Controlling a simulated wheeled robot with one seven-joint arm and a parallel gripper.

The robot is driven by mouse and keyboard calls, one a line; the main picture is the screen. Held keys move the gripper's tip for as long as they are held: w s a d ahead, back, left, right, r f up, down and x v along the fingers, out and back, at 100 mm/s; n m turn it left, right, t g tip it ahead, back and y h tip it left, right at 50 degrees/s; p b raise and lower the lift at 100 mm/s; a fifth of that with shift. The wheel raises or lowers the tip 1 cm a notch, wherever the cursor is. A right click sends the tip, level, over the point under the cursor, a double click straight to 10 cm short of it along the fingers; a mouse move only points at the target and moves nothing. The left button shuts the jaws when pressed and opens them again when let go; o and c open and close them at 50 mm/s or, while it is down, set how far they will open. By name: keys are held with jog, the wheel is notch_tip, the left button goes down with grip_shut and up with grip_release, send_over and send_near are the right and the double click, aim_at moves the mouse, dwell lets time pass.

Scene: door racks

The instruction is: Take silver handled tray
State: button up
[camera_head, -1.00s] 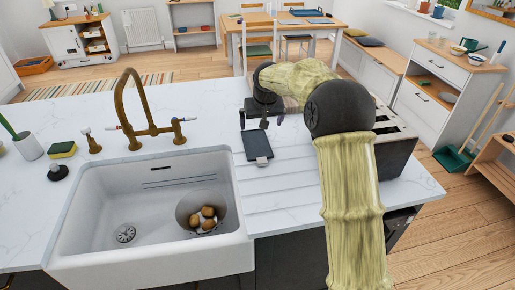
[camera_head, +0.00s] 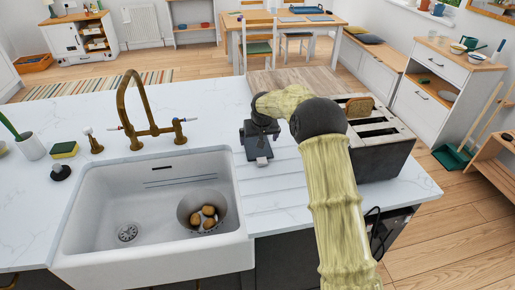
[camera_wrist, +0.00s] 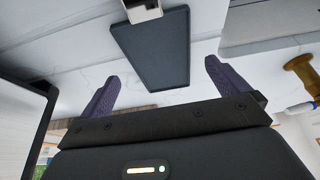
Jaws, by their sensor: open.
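A small dark flat tray (camera_head: 258,152) lies on the white worktop between the sink and the toaster. Its pale silver handle (camera_head: 262,161) is at the end nearest me. In the wrist view the tray's dark plate (camera_wrist: 152,50) lies beyond the fingertips, with the silver handle (camera_wrist: 143,10) at the top edge. My gripper (camera_head: 255,132) is at the tray's far end and hides part of it. In the wrist view my gripper (camera_wrist: 160,87) is open, its two purple fingers wide apart with nothing held between them. Contact with the tray cannot be told.
A white sink (camera_head: 150,262) with a pot of potatoes (camera_head: 203,211) is to the left, with a brass tap (camera_head: 140,110) behind. A toaster (camera_head: 380,160) holding bread (camera_head: 360,107) is close on the right. A wooden board (camera_head: 290,80) lies behind.

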aim_at(258, 149)
jog(key=shift+p+x, duration=0.9)
jog(key=shift+x, duration=1.75)
jog(key=shift+w+d+r, duration=0.1)
jog(key=c, duration=0.7)
